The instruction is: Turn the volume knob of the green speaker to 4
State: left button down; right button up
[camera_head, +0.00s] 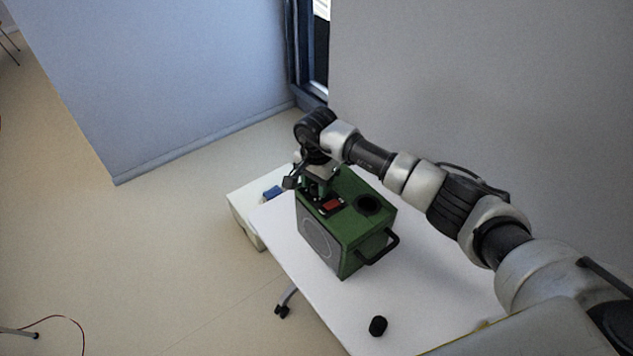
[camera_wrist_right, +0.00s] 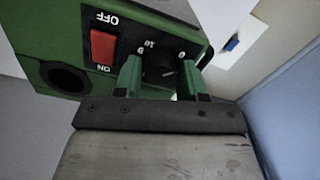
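The green speaker (camera_head: 355,236) stands on a white table, with a round grille on its front and a dark handle on its side. My right gripper (camera_head: 318,190) points down at the control panel on its top. In the right wrist view the speaker (camera_wrist_right: 150,12) appears upside down, with the black volume knob (camera_wrist_right: 160,73) between the two green fingertips of my right gripper (camera_wrist_right: 160,80). The fingers are apart, seemingly with gaps beside the knob. A 0, a 9 and a 10 show around the knob; its exact setting is unclear. My left gripper is out of view.
A red ON/OFF switch (camera_wrist_right: 103,47) sits beside the knob, near a round dark opening (camera_wrist_right: 65,78). A small black object (camera_head: 378,326) lies on the white table (camera_head: 330,300). A blue item (camera_head: 272,192) lies behind the speaker. Walls stand behind.

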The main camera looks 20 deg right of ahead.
jog(key=c, duration=0.5)
jog(key=shift+c, duration=0.2)
jog(key=m+b, duration=0.3)
jog(key=shift+f+m, duration=0.15)
jog(key=shift+m, duration=0.25)
jog(key=m+b, duration=0.3)
jog(key=m, duration=0.2)
jog(key=shift+m, duration=0.3)
jog(key=m+b, duration=0.2)
jog(key=m, duration=0.7)
jog(key=m+b, duration=0.1)
jog(key=m, duration=0.1)
jog(key=shift+r+m, duration=0.2)
jog(key=shift+m, duration=0.2)
